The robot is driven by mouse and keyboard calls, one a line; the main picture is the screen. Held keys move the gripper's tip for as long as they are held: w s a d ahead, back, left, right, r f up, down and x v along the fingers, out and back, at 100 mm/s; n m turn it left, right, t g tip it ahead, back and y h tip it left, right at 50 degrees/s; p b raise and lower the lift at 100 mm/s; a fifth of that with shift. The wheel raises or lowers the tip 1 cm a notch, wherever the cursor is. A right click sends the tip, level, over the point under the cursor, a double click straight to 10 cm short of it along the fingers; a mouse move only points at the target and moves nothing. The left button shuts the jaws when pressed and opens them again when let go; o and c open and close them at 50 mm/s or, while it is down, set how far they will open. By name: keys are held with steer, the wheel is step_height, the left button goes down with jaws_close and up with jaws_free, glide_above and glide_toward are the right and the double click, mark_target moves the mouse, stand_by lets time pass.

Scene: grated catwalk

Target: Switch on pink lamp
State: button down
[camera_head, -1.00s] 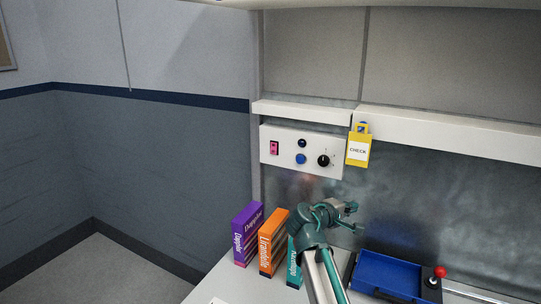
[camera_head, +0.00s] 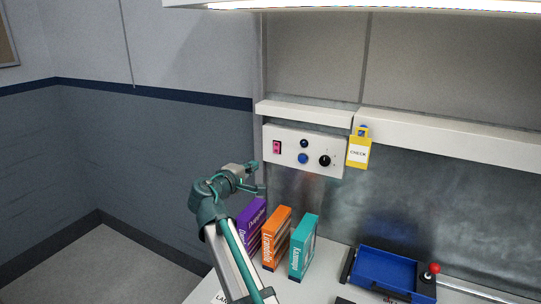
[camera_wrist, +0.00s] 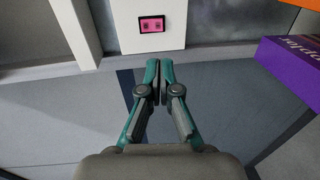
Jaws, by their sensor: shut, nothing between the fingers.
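The pink switch (camera_head: 277,147) is a small pink rocker in a dark frame at the left end of the white control panel (camera_head: 290,165) on the back wall. It also shows in the wrist view (camera_wrist: 152,25), above and just left of my fingertips. My gripper (camera_head: 258,178) is below and left of the pink switch in the head view. In the wrist view my gripper (camera_wrist: 160,78) has its teal fingers together and empty, with a visible gap to the switch. No separate pink lamp can be made out.
The panel also has a blue button (camera_head: 303,158), a dark button (camera_head: 304,143) and a black knob (camera_head: 325,161). A yellow CHECK tag (camera_head: 359,152) hangs to its right. Purple (camera_head: 250,228), orange (camera_head: 276,238) and teal (camera_head: 303,246) boxes stand below. A blue tray (camera_head: 385,270) lies right.

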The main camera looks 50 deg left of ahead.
mark_target(276, 152)
steer(key=shift+w, duration=0.15)
steer(key=p+x, duration=0.5)
steer(key=x, duration=0.8)
steer(key=shift+w, duration=0.3)
steer(key=shift+w+a, duration=0.1)
steer(key=shift+w+f+b, duration=0.1)
steer(key=shift+b, duration=0.2)
